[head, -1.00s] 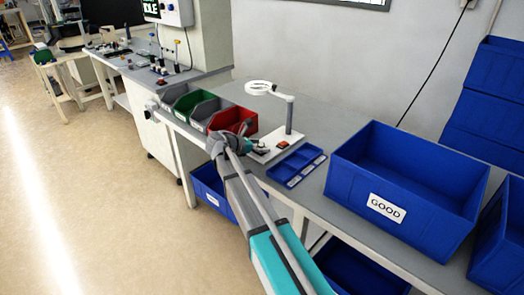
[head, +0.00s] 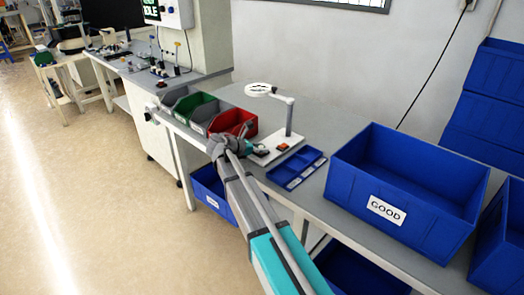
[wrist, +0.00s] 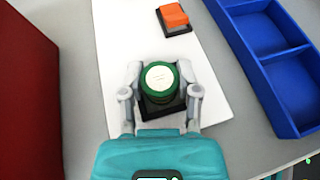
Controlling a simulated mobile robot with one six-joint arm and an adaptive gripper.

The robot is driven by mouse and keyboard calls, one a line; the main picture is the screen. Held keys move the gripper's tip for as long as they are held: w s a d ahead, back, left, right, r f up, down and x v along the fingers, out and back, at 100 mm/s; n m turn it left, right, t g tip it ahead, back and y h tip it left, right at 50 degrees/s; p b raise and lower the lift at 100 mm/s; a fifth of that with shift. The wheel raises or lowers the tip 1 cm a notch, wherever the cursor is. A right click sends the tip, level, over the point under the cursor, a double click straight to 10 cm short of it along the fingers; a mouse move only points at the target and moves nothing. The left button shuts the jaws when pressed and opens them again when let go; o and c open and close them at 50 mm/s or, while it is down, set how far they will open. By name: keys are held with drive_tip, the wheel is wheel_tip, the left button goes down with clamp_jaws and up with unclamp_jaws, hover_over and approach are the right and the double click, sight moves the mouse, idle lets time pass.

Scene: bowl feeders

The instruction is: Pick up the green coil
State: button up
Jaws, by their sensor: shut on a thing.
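The green coil (wrist: 160,80) shows in the wrist view as a round green ring with a pale top. It is above a black square base (wrist: 165,108) over a white board (wrist: 200,62); I cannot tell whether the coil touches the board. My gripper (wrist: 160,85) is shut on the coil, with one grey finger on each side of it. In the head view my arm's wrist hides most of the coil, and the white board (head: 285,146) shows beside it.
An orange button-like part (wrist: 173,16) on a black base lies farther up the board. A blue divided tray (head: 297,167) is to the right, and a red bin (head: 234,122) to the left. A magnifier lamp (head: 289,118) rises behind. A large blue GOOD bin (head: 385,208) stands farther right.

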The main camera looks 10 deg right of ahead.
clamp_jaws()
drive_tip(key=shift+r, duration=0.15)
wheel_tip(320, 180, up, 3)
drive_tip(key=p, duration=0.3)
drive_tip(key=s+a+r+p, duration=0.3)
drive_tip(key=s+r+p, duration=0.6)
drive_tip(key=s, duration=0.4)
drive_tip(key=shift+s+r+p, duration=0.3)
drive_tip(key=shift+r+p, duration=0.05)
drive_tip(key=shift+p, duration=0.15)
drive_tip(key=shift+a, duration=0.1)
idle(0.7)
idle(0.4)
